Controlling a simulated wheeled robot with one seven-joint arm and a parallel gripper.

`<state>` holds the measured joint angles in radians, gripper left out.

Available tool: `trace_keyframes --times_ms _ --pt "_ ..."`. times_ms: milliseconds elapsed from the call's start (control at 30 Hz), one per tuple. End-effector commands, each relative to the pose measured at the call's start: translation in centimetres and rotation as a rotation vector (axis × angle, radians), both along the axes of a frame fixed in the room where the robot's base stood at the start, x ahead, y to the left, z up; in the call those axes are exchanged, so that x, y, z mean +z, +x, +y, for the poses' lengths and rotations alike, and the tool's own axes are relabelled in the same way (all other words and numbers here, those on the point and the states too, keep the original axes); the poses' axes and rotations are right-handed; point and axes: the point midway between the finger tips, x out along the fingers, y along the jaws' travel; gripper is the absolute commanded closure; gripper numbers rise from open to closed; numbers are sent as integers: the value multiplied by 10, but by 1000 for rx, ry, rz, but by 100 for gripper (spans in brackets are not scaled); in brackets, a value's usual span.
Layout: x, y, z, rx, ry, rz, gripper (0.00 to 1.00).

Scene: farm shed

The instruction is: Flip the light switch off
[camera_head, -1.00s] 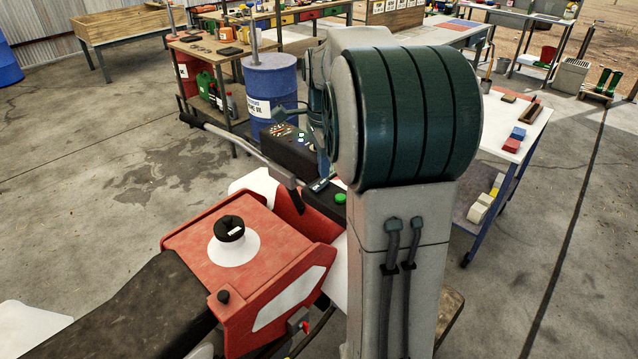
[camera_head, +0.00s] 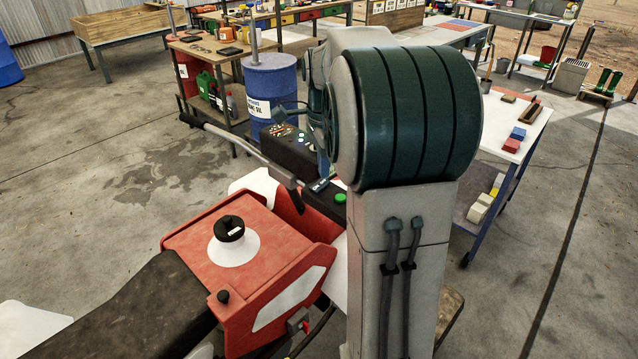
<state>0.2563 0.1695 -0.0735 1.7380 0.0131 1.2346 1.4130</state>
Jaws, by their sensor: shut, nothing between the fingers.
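A red quad bike (camera_head: 240,245) with a black seat and a black filler cap (camera_head: 229,228) stands in front of me. Its black control panel (camera_head: 292,152) carries small coloured buttons, partly behind my arm. A small dark switch-like part (camera_head: 318,185) and a round green button (camera_head: 340,198) sit below the panel. A small grey box with red on it (camera_head: 298,321) shows low on the bike's side. I cannot tell which of these is the light switch, or its position. My grey and green arm covers the middle of the view. My gripper is hidden behind it.
A blue drum (camera_head: 270,85) stands behind the bike beside a wooden workbench (camera_head: 215,48). A white-topped table (camera_head: 525,115) with blocks stands to the right of my arm. Handlebars (camera_head: 240,142) stick out left. Concrete floor is open at left and far right.

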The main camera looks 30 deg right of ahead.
Motion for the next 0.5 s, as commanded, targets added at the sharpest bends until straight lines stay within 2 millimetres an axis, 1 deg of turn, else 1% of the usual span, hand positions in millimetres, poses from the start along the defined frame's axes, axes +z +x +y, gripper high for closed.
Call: trace_keyframes --times_ms 500 --pt "-3 0 0 0 0 0 100"
